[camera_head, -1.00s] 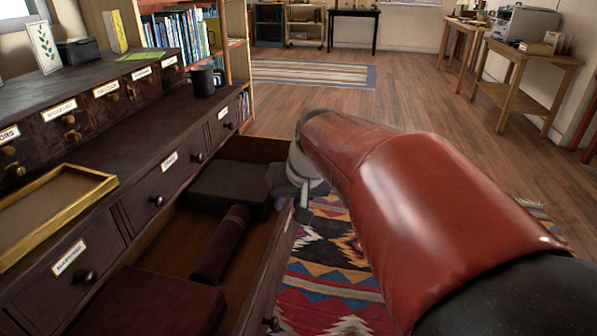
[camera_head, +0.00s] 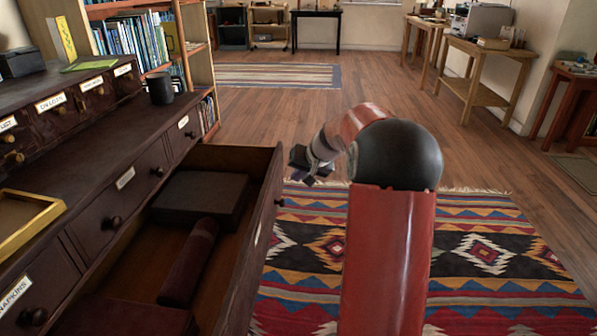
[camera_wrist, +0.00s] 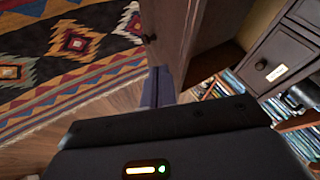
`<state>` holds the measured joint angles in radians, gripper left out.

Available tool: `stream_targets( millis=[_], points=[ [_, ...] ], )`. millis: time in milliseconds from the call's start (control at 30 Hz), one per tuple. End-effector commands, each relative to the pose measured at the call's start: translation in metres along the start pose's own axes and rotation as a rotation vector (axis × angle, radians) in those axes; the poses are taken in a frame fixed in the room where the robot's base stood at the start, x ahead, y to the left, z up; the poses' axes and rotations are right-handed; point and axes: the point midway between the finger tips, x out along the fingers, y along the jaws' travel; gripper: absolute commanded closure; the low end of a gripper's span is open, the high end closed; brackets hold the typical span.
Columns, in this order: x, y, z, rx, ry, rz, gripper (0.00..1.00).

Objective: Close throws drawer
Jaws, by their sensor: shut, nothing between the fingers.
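A wide dark wood drawer (camera_head: 266,215) stands pulled out from the cabinet at left. Its front panel carries a pale label too oblique to read and a round knob. Inside lie a dark flat box (camera_head: 200,194), a dark rolled cloth (camera_head: 188,262) and a dark red block (camera_head: 120,318). My gripper (camera_head: 300,160) is shut and empty, just outside the drawer front near its far end, with no clear contact. In the wrist view, my shut fingers (camera_wrist: 158,88) appear close to the drawer's front panel (camera_wrist: 188,35) and its knob.
The cabinet top holds a gold-rimmed tray (camera_head: 30,228) and a dark mug (camera_head: 160,88). A patterned rug (camera_head: 470,250) covers the floor right of the drawer. A bookcase (camera_head: 190,50) stands beyond the cabinet. Open wooden floor lies ahead; wooden tables (camera_head: 490,65) stand at right.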

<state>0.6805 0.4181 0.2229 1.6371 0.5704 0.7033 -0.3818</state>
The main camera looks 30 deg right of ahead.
Motion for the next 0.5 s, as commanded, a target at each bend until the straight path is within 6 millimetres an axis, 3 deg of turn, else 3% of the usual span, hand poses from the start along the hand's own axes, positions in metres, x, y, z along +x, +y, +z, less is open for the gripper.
stream_targets(
  millis=[267,500],
  points=[
    [0.061,-0.001,0.001,0.0,-0.004,-0.001,1.0],
    [0.074,-0.031,0.001,-0.002,-0.002,-0.001,1.0]
  ],
)
